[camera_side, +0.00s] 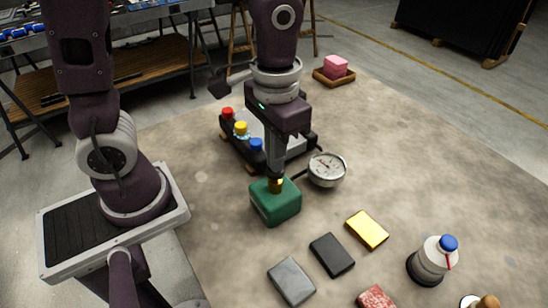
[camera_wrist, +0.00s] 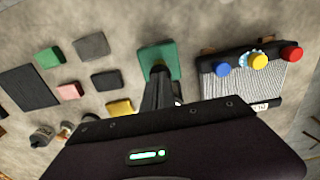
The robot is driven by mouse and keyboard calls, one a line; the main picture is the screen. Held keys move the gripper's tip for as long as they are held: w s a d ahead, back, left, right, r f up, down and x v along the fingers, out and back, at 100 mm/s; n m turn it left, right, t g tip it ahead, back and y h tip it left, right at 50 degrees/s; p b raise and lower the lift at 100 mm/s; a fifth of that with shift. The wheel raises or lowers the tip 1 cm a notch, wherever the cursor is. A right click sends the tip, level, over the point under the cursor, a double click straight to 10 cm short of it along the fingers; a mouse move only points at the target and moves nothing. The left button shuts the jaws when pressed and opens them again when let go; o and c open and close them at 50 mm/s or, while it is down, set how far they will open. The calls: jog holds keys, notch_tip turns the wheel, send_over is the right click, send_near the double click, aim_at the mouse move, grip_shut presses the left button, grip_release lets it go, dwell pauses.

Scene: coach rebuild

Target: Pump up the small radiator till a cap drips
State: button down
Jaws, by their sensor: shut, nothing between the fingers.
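The small radiator (camera_side: 262,150) lies on the mat with red (camera_side: 227,113), yellow (camera_side: 241,128) and blue (camera_side: 256,144) caps along its dark edge. In the wrist view the radiator (camera_wrist: 240,82) shows grey fins, and pale blue and white specks (camera_wrist: 244,58) surround the yellow cap's base. A green block (camera_side: 276,207) with a brass-coloured part (camera_side: 276,184) on top stands in front of it. My gripper (camera_side: 275,176) is shut and empty, pointing down at the brass part. I cannot tell whether they touch. A round dial gauge (camera_side: 326,169) sits beside the block; its reading is too small to tell.
Yellow (camera_side: 367,229), black (camera_side: 332,254), grey (camera_side: 291,281) and red (camera_side: 375,298) pads lie in front. A blue-capped bottle (camera_side: 433,262) stands at right. A pink block (camera_side: 336,66) sits in a wooden tray at the back. The mat's right side is mostly clear.

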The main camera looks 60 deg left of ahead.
jog(key=shift+f, duration=0.4)
jog(key=shift+r, duration=2.05)
jog(key=shift+f, duration=0.1)
